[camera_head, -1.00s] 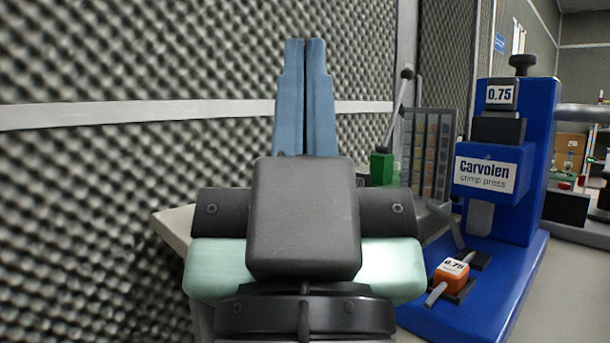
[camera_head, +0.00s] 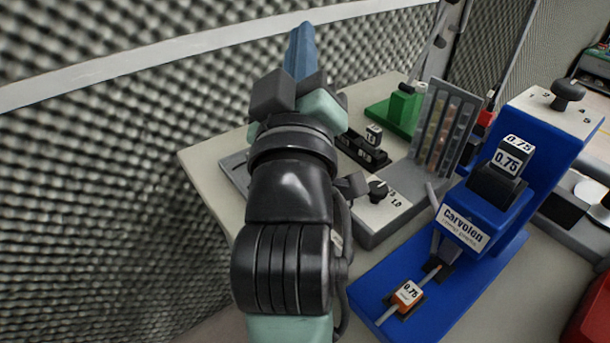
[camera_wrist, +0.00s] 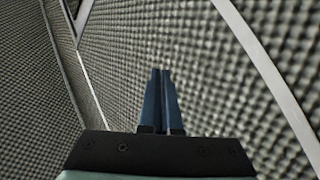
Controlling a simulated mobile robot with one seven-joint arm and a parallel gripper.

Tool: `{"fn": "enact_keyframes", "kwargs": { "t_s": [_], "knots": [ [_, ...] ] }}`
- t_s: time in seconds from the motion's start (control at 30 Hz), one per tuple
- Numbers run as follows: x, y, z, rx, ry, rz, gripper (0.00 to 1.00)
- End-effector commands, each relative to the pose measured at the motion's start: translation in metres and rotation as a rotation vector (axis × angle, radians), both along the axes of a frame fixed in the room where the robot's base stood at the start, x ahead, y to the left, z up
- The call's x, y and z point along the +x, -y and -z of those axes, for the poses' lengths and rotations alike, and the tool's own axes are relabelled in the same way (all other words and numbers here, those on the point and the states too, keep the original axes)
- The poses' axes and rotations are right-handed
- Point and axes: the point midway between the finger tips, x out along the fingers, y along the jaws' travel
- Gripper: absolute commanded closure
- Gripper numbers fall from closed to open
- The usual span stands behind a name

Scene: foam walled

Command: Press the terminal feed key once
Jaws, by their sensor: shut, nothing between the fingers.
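My gripper (camera_head: 301,42) is shut and empty, its blue fingers pointing up and away, held above the back left part of the bench. In the wrist view its closed fingers (camera_wrist: 163,88) point at the foam wall. The blue crimp press (camera_head: 470,225), labelled Carvolen, stands at the right. To its left is a grey terminal unit (camera_head: 375,228) with a black dial and an upright rack of coloured strips (camera_head: 445,125). I cannot pick out the terminal feed key for sure; my arm hides part of that unit's left side. The wrist view shows no key.
The grey foam wall (camera_head: 100,170) with a white rail runs along the left, close to my gripper. An orange block (camera_head: 408,294) marked 0.75 sits on the press base with a grey wire. A green tool (camera_head: 403,110) and a black holder (camera_head: 362,150) stand at the back.

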Motion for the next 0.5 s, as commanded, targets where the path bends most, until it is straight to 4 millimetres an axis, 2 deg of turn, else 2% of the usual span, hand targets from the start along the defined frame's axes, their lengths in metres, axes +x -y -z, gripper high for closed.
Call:
{"fn": "enact_keyframes", "kwargs": {
  "t_s": [0.03, 0.3, 0.5],
  "knots": [
    [0.006, 0.000, -0.009, -0.042, -0.043, 0.017, 1.00],
    [0.029, 0.001, 0.008, -0.285, -0.249, 0.084, 1.00],
    [0.035, 0.000, 0.024, -0.473, -0.400, 0.104, 1.00]
  ]
}}
